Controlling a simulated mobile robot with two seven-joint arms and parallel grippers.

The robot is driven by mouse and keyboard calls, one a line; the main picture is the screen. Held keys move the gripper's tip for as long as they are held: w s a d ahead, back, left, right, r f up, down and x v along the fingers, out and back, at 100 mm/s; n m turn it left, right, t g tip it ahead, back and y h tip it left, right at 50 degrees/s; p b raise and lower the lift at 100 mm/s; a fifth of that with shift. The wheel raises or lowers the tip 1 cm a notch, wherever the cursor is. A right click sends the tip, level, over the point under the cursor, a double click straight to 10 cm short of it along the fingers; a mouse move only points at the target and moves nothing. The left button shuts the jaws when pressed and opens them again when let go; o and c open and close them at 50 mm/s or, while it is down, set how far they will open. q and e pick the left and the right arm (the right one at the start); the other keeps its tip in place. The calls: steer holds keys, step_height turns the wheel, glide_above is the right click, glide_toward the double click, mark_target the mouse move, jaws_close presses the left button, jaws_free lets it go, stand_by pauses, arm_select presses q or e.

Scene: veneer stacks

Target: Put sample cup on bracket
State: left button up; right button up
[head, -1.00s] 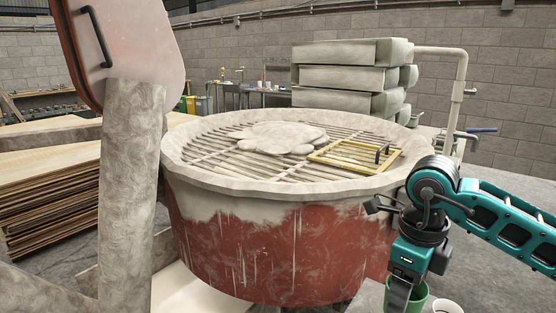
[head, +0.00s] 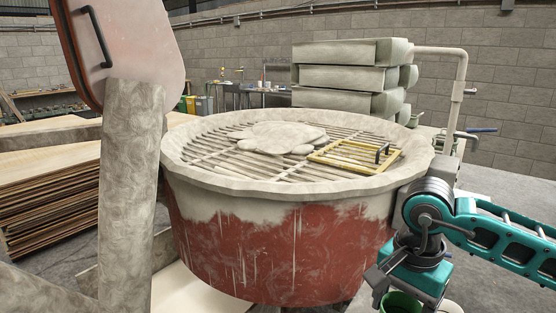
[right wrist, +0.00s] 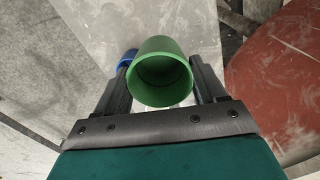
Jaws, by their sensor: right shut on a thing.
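The green sample cup (right wrist: 165,82) sits between the two dark fingers of my right gripper (right wrist: 163,88), which is shut on it. In the right wrist view I look into its open mouth, and its inside looks empty. In the head view only part of the green cup (head: 400,303) shows at the bottom edge, below my teal right wrist. I cannot make out a bracket for certain in either view. My left gripper is not in view.
A large red mixer drum (head: 280,250) with a grated top stands left of my right arm; its red side (right wrist: 285,85) shows close at right in the wrist view. A grey slab surface (right wrist: 90,20) and a small blue thing (right wrist: 127,59) lie beyond the cup. A pale cup (head: 451,307) is at the lower edge.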

steer(key=n, duration=0.4)
steer(key=shift+s+a+f+n, duration=0.1)
steer(key=shift+s+f+n, duration=0.2)
steer(key=shift+s+f, duration=0.05)
steer(key=n, duration=0.4)
steer(key=shift+s+a+f+n, duration=0.15)
steer(key=shift+s+f+n, duration=0.15)
steer(key=shift+n, duration=0.3)
